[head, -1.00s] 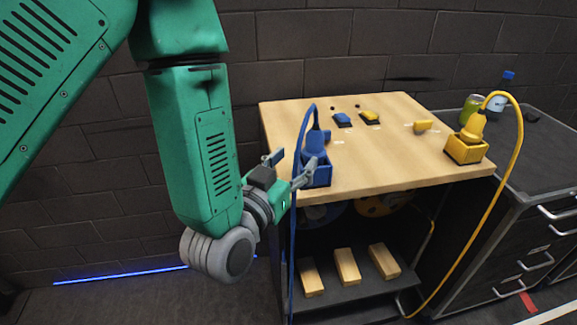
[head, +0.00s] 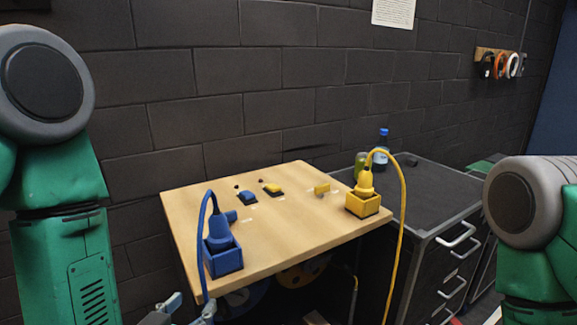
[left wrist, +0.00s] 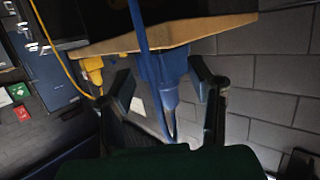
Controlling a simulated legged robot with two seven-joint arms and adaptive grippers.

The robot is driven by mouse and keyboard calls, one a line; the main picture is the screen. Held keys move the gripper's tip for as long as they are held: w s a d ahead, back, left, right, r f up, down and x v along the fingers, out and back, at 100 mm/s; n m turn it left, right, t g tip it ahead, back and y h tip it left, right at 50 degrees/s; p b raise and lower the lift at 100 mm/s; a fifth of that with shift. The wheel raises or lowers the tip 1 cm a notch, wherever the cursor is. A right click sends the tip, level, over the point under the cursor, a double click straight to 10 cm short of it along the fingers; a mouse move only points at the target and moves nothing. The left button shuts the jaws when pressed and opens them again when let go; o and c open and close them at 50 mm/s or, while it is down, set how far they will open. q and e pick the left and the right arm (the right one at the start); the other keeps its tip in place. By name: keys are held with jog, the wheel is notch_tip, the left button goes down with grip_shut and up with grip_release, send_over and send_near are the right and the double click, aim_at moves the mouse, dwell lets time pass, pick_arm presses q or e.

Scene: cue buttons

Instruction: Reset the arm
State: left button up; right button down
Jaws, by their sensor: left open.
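My left gripper (head: 183,310) shows only by its fingertips at the bottom edge of the head view, just in front of the wooden table (head: 300,215). It is open, with nothing held. In the left wrist view its two fingers (left wrist: 166,85) stand apart, with the blue socket box and plug seen between them, beyond the tips. The blue plug (head: 219,230) stands in its blue box (head: 224,262) at the table's front left corner. A blue button (head: 247,197) and a yellow button (head: 272,189) sit farther back. My right gripper is out of view.
A yellow plug (head: 365,183) stands in a yellow box (head: 363,205) at the table's right, its cable arching down. A small yellow block (head: 322,189) lies nearby. A dark drawer cabinet (head: 440,195) with a bottle (head: 383,140) and a can stands at the right.

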pick_arm(q)
jog(key=s+a+f+g+b, duration=0.1)
jog(key=s+f+g, duration=0.15)
jog(key=f, duration=0.45)
jog(key=s+a+f+g+b, duration=0.1)
jog(key=s+a+f+g, duration=0.15)
jog(key=f, duration=0.35)
jog(key=s+a+f+g+y+b, duration=0.1)
jog(key=s+a+f+g, duration=0.2)
jog(key=s+f, duration=0.4)
jog(key=s+a+f+g+b, duration=0.1)
jog(key=s+a+f+g, duration=0.2)
jog(key=s+f+g, duration=0.3)
jog(key=s+f, duration=0.2)
jog(key=s, duration=0.3)
jog(key=shift+s+n+y, duration=0.3)
jog(key=shift+n+y, duration=0.1)
jog(key=shift+w+d+f, duration=0.1)
jog(key=shift+w, duration=0.05)
